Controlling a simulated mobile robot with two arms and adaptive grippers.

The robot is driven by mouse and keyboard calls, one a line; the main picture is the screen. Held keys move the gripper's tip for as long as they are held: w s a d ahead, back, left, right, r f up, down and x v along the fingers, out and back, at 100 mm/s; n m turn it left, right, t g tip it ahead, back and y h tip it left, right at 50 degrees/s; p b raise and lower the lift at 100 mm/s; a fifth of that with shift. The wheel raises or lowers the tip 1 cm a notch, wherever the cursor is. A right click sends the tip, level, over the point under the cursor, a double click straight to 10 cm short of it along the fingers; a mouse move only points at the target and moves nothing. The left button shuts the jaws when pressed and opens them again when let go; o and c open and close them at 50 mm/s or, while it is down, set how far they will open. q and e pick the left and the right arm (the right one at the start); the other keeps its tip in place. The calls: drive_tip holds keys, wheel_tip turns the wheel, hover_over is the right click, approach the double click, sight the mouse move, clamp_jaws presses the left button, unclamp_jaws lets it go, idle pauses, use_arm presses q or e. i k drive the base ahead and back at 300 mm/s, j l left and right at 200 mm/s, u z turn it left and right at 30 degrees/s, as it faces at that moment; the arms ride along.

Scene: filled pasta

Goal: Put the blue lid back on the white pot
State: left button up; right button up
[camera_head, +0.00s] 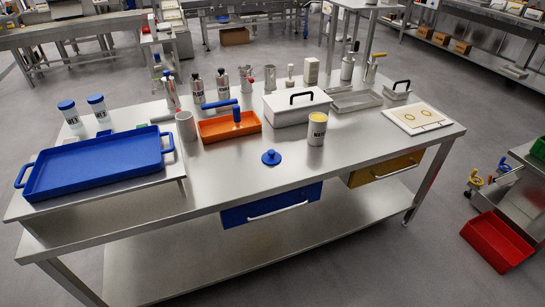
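A small round blue lid (271,158) with a knob on top lies on the steel table (225,180), near the middle of its front part. A white pot (317,130) with dark lettering on its side stands upright to the right of the lid and a little farther back. The pot carries no blue lid, and its top looks yellowish inside a pale rim. The lid and the pot are apart, with bare steel between them. Neither of my grippers is in view.
A white box (297,108) with a black handle stands behind the pot. An orange tray (230,128) holding a blue-handled tool is behind the lid. A large blue tray (95,165) is at left, a pale board (417,117) at right.

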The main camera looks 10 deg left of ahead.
sight(318, 121)
drive_tip(key=i+j, duration=0.15)
drive_tip(key=i, duration=0.3)
drive_tip(key=i+j+z, duration=0.1)
drive_tip(key=i, duration=0.35)
